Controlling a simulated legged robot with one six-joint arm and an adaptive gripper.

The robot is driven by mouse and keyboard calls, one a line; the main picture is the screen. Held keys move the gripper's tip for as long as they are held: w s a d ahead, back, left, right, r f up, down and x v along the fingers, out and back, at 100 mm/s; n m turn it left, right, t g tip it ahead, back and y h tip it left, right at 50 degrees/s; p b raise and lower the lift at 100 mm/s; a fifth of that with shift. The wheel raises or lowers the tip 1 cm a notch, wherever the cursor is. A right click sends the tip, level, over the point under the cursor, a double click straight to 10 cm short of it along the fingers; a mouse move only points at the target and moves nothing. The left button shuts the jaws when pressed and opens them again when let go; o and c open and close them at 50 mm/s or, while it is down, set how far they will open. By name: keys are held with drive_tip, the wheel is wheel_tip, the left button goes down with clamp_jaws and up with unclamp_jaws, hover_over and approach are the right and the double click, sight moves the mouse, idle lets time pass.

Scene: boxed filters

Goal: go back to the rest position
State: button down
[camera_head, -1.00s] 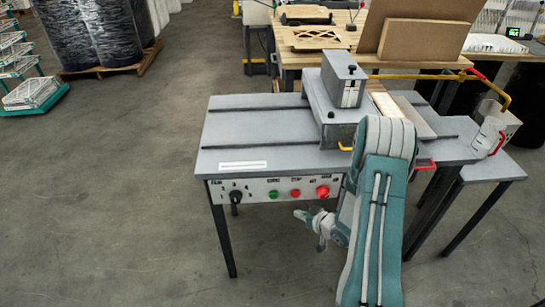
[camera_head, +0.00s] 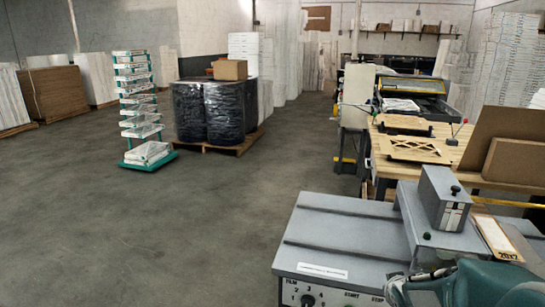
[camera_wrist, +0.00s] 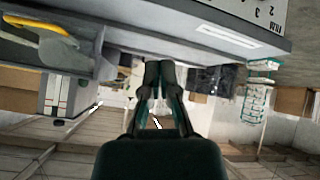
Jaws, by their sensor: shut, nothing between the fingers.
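My gripper (camera_wrist: 158,70) is shut and empty in the wrist view, its two dark fingers together at the tips. In the head view my teal arm fills the lower right corner. The gripper end (camera_head: 398,290) shows there in front of the grey machine table (camera_head: 330,232), partly cut off by the frame's bottom edge. I cannot tell from the head view whether the fingers touch the table. The wrist view is upside down, with the table's front edge along its top.
A grey block unit (camera_head: 443,200) and a pale panel with a tan edge (camera_head: 497,238) sit on the table. Behind are a wooden bench (camera_head: 425,168), a teal rack of white filters (camera_head: 140,110) and black-wrapped drums (camera_head: 210,110).

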drive_tip(key=s+a+r+g, duration=0.1)
drive_tip(key=s+a+r, duration=0.3)
drive_tip(key=s, duration=0.3)
drive_tip(key=s+a+r+g+y, duration=0.1)
drive_tip(key=s+a+r, duration=0.2)
drive_tip(key=s, duration=0.4)
drive_tip(key=s+a+r+g+y, duration=0.1)
drive_tip(key=s+a+r, duration=0.3)
drive_tip(key=s+a, duration=0.2)
drive_tip(key=shift+s+r+m, duration=0.3)
drive_tip(key=shift+s+m, duration=0.1)
drive_tip(key=shift+s, duration=0.7)
